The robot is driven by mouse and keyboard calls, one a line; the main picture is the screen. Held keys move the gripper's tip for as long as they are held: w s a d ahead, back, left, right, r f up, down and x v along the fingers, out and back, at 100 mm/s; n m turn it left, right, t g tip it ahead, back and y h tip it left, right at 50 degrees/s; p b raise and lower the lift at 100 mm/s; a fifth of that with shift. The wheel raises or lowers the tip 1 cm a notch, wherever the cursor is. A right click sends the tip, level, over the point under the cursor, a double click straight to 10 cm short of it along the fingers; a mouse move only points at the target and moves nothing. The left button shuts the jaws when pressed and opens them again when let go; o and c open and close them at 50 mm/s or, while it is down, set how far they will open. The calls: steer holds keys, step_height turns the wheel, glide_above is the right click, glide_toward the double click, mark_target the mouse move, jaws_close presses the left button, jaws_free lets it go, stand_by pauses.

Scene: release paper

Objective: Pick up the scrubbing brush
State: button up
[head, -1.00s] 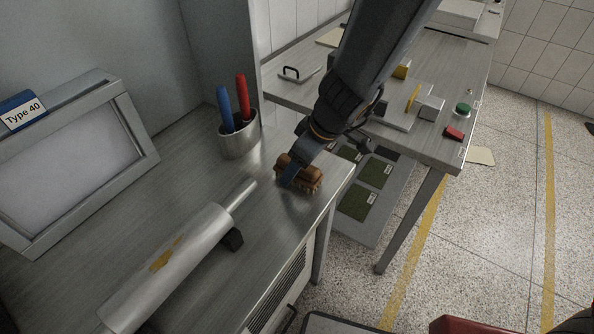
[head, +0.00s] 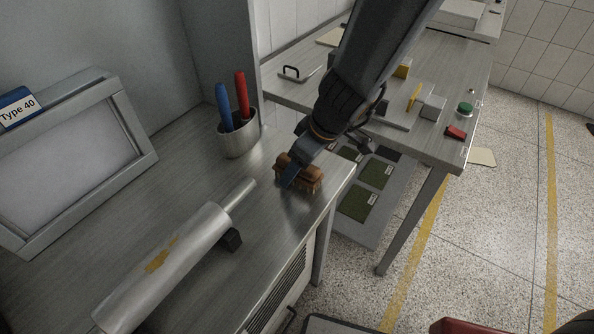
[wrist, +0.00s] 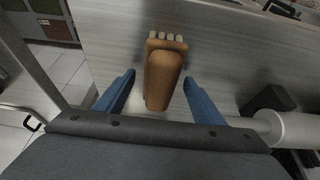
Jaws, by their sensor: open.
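The scrubbing brush (head: 305,174) has a brown wooden back and pale bristles. It lies on the metal bench near its right edge in the head view. In the wrist view the brush (wrist: 163,75) lies lengthwise between the two blue fingers of my gripper (wrist: 160,92). The fingers are apart, with a gap on each side of the brush. In the head view my gripper (head: 292,178) is down at the brush and its near finger covers part of it.
A grey roller (head: 170,262) on a dark support lies on the bench at the lower left. A metal cup (head: 238,139) with a blue and a red pen stands behind the brush. A framed panel (head: 75,150) stands at left. A second table (head: 400,140) is beyond.

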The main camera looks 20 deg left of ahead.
steer(key=c, duration=1.2)
steer(key=shift+r+p, duration=0.35)
steer(key=shift+p, duration=0.4)
step_height(320, 180, up, 10)
steer(key=shift+f+p, duration=0.1)
steer(key=shift+p, duration=0.8)
